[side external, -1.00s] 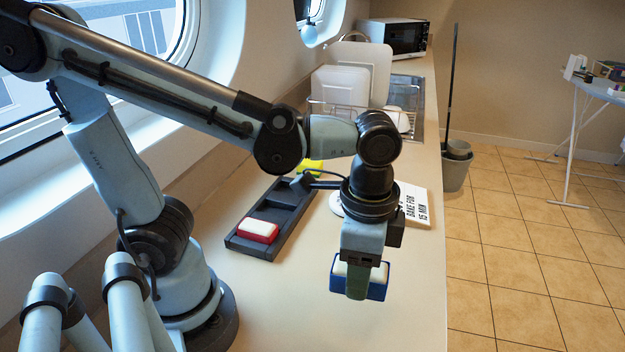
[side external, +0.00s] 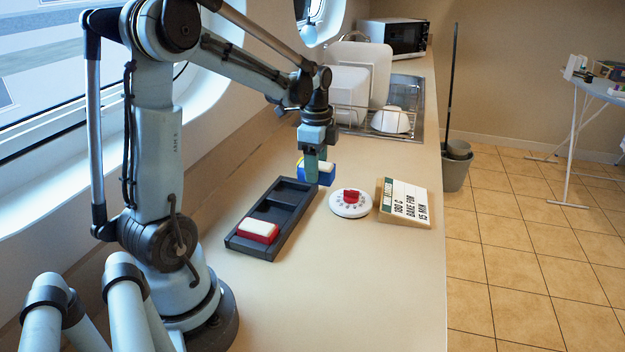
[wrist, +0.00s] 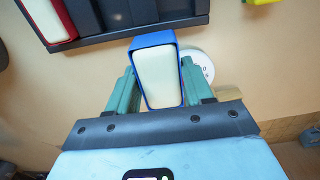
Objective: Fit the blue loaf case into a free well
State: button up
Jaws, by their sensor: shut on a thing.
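The blue loaf case (side external: 322,178) with a pale filling is held between the green fingers of my gripper (side external: 312,165), above the counter by the far end of the dark tray (side external: 262,241). In the wrist view the blue case (wrist: 153,41) sits between both fingers of my gripper (wrist: 156,88), beside the tray (wrist: 100,38). The tray's near well holds a red case (side external: 259,230) with a pale filling. The middle and far wells look empty; the gripper and case stand close to the far end and partly cover the view there.
A white dial with a red knob (side external: 350,203) and a lettered sign (side external: 405,201) stand right of the tray. A yellow object (wrist: 262,2) shows beyond the tray. A dish rack with a white bowl (side external: 390,120) is at the back. The front counter is clear.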

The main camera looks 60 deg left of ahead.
jog(key=shift+s+a+f, duration=0.45)
jog(key=shift+a+f, duration=0.4)
jog(key=shift+a, duration=0.45)
jog(key=shift+s+a+f, duration=0.5)
jog(key=shift+a+f, duration=0.35)
jog(key=shift+a, duration=0.5)
jog(key=shift+s+a+f, duration=0.45)
jog(key=shift+a+f, duration=0.4)
jog(key=shift+a, duration=0.45)
jog(key=shift+f, duration=1.05)
jog(key=o, duration=1.5)
jog(key=shift+o, duration=0.2)
jog(key=shift+r, duration=0.1)
notch_tip(320, 180, up, 7)
